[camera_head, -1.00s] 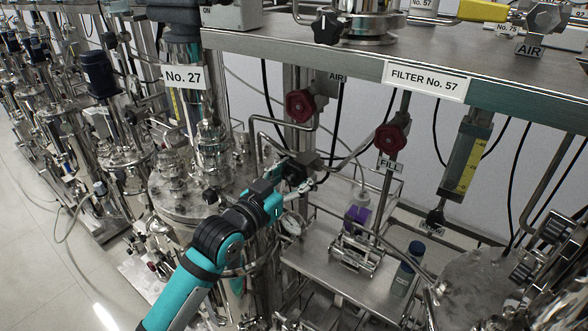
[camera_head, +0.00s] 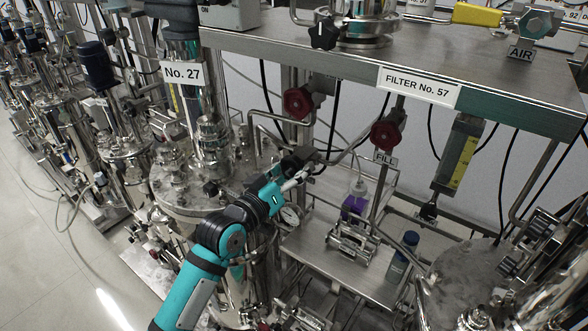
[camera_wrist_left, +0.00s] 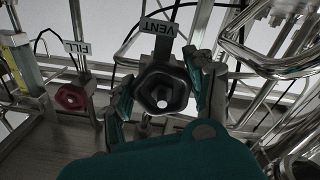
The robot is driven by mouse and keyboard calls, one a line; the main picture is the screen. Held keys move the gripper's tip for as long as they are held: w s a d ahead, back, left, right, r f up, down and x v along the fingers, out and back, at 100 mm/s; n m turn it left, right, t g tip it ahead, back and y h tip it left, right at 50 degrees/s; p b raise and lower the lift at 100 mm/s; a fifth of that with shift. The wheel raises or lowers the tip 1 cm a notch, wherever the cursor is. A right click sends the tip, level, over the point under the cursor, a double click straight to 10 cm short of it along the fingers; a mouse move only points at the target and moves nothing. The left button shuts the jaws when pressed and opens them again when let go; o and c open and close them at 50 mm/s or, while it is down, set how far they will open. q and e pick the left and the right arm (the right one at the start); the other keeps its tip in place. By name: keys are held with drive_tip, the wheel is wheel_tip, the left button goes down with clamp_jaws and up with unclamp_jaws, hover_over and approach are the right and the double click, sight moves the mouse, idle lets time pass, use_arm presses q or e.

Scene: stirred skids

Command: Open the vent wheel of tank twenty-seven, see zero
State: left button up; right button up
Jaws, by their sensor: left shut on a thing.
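In the left wrist view a dark hexagonal wheel (camera_wrist_left: 162,91) sits under a tag reading VENT (camera_wrist_left: 159,27). My left gripper (camera_wrist_left: 164,82) is shut on this wheel, one finger on each side of its rim. In the head view my left gripper (camera_head: 291,178) reaches the dark vent fitting at the right of the tank (camera_head: 185,198) under the No. 27 label (camera_head: 183,74). There the wheel is mostly hidden by the fingers. A pressure gauge (camera_head: 291,216) is just below the gripper; its reading is too small to tell. My right gripper is not in view.
A red wheel (camera_head: 299,102) is above the gripper and another red wheel (camera_head: 386,134), tagged FILL, is to its right. A thin bent pipe (camera_head: 262,113) runs close behind. A metal shelf (camera_head: 330,262) with a purple-filled flask (camera_head: 354,207) lies to the right.

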use_arm(q)
drive_tip(key=shift+f, duration=0.15)
drive_tip(key=o, duration=1.2)
drive_tip(key=v, duration=1.2)
